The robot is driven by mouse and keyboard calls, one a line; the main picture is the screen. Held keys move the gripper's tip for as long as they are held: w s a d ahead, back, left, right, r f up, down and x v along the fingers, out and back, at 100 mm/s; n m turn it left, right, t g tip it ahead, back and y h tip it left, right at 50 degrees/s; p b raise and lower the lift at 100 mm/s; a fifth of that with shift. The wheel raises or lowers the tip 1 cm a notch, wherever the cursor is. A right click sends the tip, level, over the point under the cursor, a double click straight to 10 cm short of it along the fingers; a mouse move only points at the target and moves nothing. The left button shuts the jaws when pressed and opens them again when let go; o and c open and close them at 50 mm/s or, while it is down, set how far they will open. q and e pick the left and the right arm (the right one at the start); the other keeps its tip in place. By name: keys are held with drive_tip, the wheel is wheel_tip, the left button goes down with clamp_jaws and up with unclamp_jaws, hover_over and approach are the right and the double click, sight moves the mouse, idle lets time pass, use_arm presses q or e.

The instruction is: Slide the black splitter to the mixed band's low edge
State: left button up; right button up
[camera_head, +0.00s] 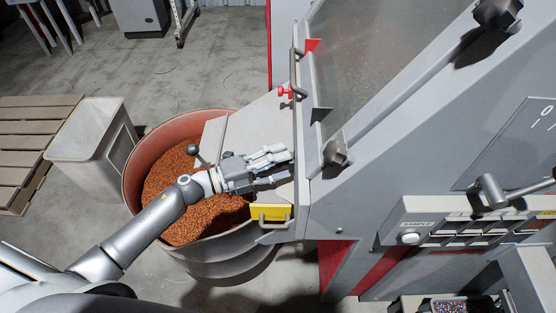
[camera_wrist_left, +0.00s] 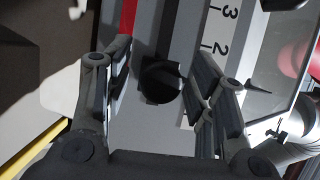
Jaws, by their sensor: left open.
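My left gripper (camera_head: 287,163) is open at the edge of the machine's discharge chute, its fingers pointing right. In the left wrist view, the gripper (camera_wrist_left: 162,62) has a finger on each side of a round black knob (camera_wrist_left: 160,82), which looks like the black splitter. I cannot tell whether either finger touches it. The knob sits beside a pale scale (camera_wrist_left: 212,45) marked 2 and 3. A red strip (camera_wrist_left: 128,17) and a dark grey strip run near it; which one bounds the mixed band is unclear. In the head view the hand hides the knob. My right gripper is out of view.
A drum (camera_head: 134,170) of copper granules stands under the chute (camera_head: 250,128). A ball-ended lever (camera_head: 194,150) and a yellow plate with a handle (camera_head: 270,213) are close to the hand. The sloped machine deck (camera_head: 365,50) rises to the right. A grey bin (camera_head: 85,145) stands left.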

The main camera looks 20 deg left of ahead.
use_arm(q)
clamp_jaws()
drive_tip(key=shift+w+a, duration=0.1)
drive_tip(key=shift+w, duration=0.25)
drive_tip(key=w, duration=0.1)
drive_tip(key=w+a+b, duration=0.1)
drive_tip(key=w, duration=0.1)
drive_tip(key=shift+w, duration=0.15)
unclamp_jaws()
drive_tip(key=v, duration=0.7)
drive_tip(key=shift+s+a, duration=0.2)
drive_tip(key=shift+s, duration=0.05)
idle(0.4)
